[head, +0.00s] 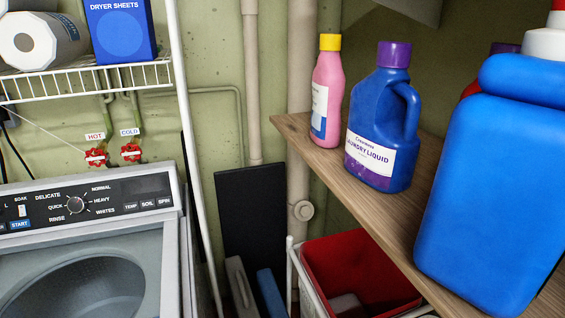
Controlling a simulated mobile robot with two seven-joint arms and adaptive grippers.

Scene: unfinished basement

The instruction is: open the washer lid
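The washer (183,270) stands at the lower left, cut off by the left and bottom edges of the head view. Its control panel (100,203) has a round dial and several labelled buttons. In front of the panel is the washer lid (140,248), a pale frame around a dark, rounded glass-like window. The lid looks down flat on the washer's top; its front edge is out of view. Neither of my grippers shows in the head view.
A wooden shelf (400,230) at right holds a pink bottle (327,85), a blue laundry jug (378,110) and a large blue container (490,190). A red bin (350,260) stands below. A wire rack (90,78) hangs above the washer, with a white post beside it.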

